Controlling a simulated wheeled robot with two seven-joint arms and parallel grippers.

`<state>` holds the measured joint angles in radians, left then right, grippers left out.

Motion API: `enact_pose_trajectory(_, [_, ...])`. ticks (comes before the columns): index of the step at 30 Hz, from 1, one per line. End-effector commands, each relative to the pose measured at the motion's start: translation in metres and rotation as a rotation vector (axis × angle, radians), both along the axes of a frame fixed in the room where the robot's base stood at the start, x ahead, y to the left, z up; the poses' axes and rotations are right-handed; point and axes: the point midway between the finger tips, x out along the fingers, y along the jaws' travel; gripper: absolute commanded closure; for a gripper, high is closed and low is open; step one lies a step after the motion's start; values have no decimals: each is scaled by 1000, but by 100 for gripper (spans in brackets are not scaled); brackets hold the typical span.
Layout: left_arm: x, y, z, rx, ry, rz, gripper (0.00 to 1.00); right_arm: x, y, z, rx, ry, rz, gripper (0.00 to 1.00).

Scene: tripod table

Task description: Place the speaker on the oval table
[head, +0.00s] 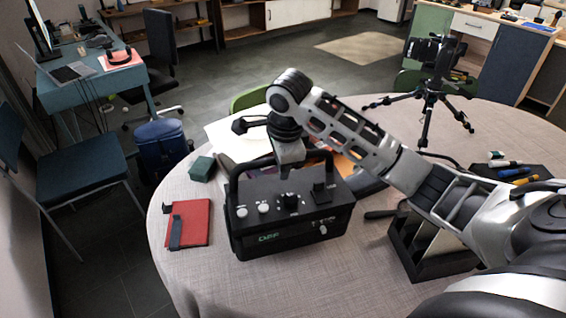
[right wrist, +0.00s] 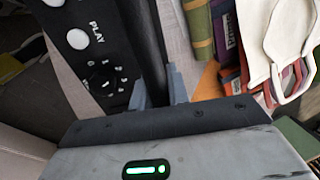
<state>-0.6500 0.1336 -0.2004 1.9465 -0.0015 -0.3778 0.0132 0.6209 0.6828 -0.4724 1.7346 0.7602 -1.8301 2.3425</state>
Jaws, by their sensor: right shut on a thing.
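The speaker (head: 290,222) is a black box with knobs, white buttons and a raised carry handle, over the front left of the oval table (head: 195,268). The table has a pale grey top. My right gripper (head: 291,160) reaches down from above and is shut on the speaker's handle. In the right wrist view the fingers (right wrist: 165,88) close around the dark handle bar, with the speaker's control panel (right wrist: 105,75) to the left. I cannot tell whether the speaker's base touches the table. My left gripper is not in view.
A red notebook (head: 188,223) and a small green box (head: 202,168) lie left of the speaker. Books and papers (head: 235,132) lie behind it. A tripod (head: 430,110) stands at the back right. A black organizer (head: 430,258) sits to the right. The table's front is clear.

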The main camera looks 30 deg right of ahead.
Motion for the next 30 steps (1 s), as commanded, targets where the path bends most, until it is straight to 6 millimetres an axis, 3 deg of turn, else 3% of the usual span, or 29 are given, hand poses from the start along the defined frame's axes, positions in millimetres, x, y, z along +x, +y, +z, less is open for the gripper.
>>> enact_pose_trajectory(4, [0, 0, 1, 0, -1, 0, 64, 6, -4, -2, 1, -10, -2, 100])
enact_pose_trajectory(12, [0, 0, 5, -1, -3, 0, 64, 7, -4, -30, 0, -8, -2, 100])
enact_pose_trajectory(20, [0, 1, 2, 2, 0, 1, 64, 7, -4, -35, 2, -10, 0, 100])
enact_pose_trajectory(21, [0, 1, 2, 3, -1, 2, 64, 5, -3, -39, 0, 0, 0, 78])
enact_pose_trajectory(23, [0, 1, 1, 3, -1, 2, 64, 5, -3, -40, 0, 1, 0, 61])
enact_pose_trajectory(30, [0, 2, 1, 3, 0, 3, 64, 5, -3, -38, 0, 0, 0, 61])
